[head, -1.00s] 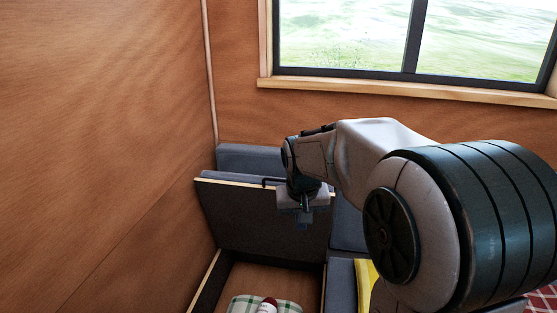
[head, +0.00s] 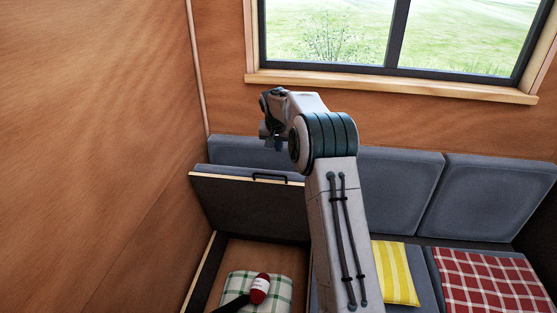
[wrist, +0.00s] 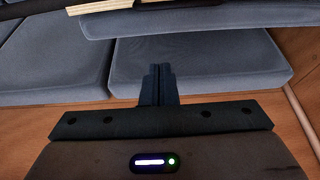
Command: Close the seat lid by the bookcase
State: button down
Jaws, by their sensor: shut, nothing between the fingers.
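The seat lid (head: 245,205) stands raised and tilted in the head view, a dark panel with a pale wood top edge and a black handle (head: 270,178). Below it is the open seat box (head: 208,272). My gripper (head: 272,145) is above the lid's top edge, in front of the back cushions and apart from the handle. In the wrist view its fingers (wrist: 157,70) are together and empty, with grey cushions (wrist: 200,75) beyond. A pale wood edge (wrist: 130,4) shows at the top there. My arm covers the lid's right end. No bookcase is in view.
The box holds a green-and-white checked cloth (head: 240,284) and a red-and-white item (head: 260,286). A wood wall (head: 95,150) bounds the left; a window (head: 330,35) is behind.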

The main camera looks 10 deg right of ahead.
jog(key=p, duration=0.2)
send_over(278, 182)
jog(key=w+d, duration=0.2)
jog(key=w, duration=0.2)
notch_tip(278, 182, down, 9)
jog(key=shift+s+a, duration=0.15)
jog(key=shift+s+a+p, duration=0.2)
jog(key=shift+s, duration=0.35)
jog(key=shift+s+a+p, duration=0.15)
jog(key=shift+s+a, duration=0.05)
jog(key=shift+s, duration=0.3)
jog(key=shift+s+a+f, duration=0.15)
jog(key=shift+s+a, duration=0.15)
jog(key=shift+s, duration=0.45)
jog(key=shift+f, duration=0.1)
